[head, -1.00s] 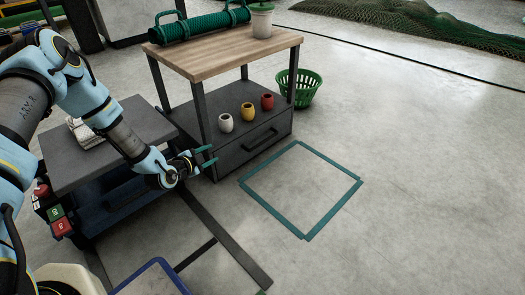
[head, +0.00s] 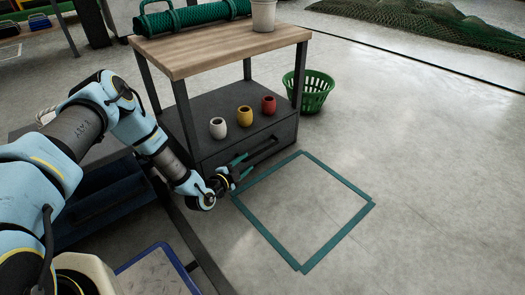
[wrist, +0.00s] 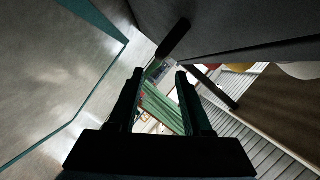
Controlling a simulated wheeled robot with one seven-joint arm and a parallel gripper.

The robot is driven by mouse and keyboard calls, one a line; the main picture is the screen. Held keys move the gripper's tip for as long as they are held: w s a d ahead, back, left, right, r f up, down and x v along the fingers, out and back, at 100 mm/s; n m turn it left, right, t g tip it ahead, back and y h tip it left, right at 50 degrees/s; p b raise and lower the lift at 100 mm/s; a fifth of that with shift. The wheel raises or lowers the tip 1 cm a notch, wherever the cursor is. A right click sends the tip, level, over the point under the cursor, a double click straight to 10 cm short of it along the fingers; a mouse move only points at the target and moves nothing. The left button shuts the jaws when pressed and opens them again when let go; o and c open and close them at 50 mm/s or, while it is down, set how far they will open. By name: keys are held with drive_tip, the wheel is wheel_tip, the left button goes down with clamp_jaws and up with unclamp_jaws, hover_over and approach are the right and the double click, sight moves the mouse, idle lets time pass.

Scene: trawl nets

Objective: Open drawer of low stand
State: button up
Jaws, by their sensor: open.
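The low stand has a wooden top (head: 215,48) and dark posts, with a grey drawer (head: 285,135) below its lower shelf. The drawer front looks flush with the stand, so the drawer is shut. Its dark bar handle (head: 264,148) shows on the front, and in the wrist view the handle (wrist: 174,38) lies just beyond the fingertips, slightly right of centre. My gripper (head: 241,168) is open and empty in front of the drawer's left part, close to the handle; I cannot tell whether it touches. Its two fingers (wrist: 160,75) show apart in the wrist view.
White, yellow (head: 245,116) and red pots stand on the lower shelf. A green basket (head: 314,93) stands right of the stand. A teal square (head: 302,210) marks clear floor in front. A dark cart (head: 90,205) is at left, partly behind my arm.

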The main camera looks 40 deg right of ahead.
sight(258, 153)
drive_tip(key=b+x, duration=0.4)
drive_tip(key=x, duration=0.4)
drive_tip(key=shift+w+d+f, duration=0.1)
drive_tip(key=shift+d+f, duration=0.15)
drive_tip(key=shift+w+d, duration=0.2)
drive_tip(key=shift+d, duration=0.4)
drive_tip(key=shift+c, duration=0.4)
clamp_jaws()
